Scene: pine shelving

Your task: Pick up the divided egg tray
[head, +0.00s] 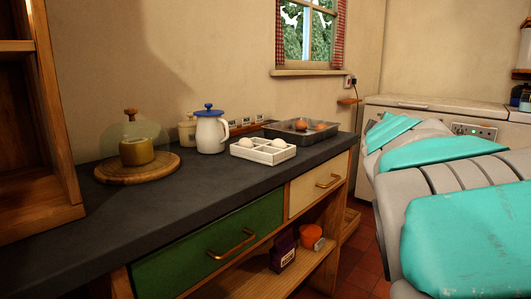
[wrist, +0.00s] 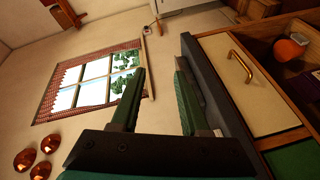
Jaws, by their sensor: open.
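The divided egg tray (head: 263,151) is a white compartmented tray on the dark countertop, near its front edge. It holds white eggs, one at the left (head: 246,143) and one at the right (head: 279,143). My gripper (wrist: 160,85) shows only in the wrist view, with two green fingers apart and nothing between them. The egg tray is not visible in the wrist view, so I cannot tell the exact gap between it and my gripper. My arm fills the right of the head view.
A white jug with blue lid (head: 210,132) stands left of the egg tray. A grey metal pan (head: 300,132) with brown eggs sits behind it to the right. A glass-domed wooden board (head: 137,168) is further left. The front counter (head: 190,200) is clear.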

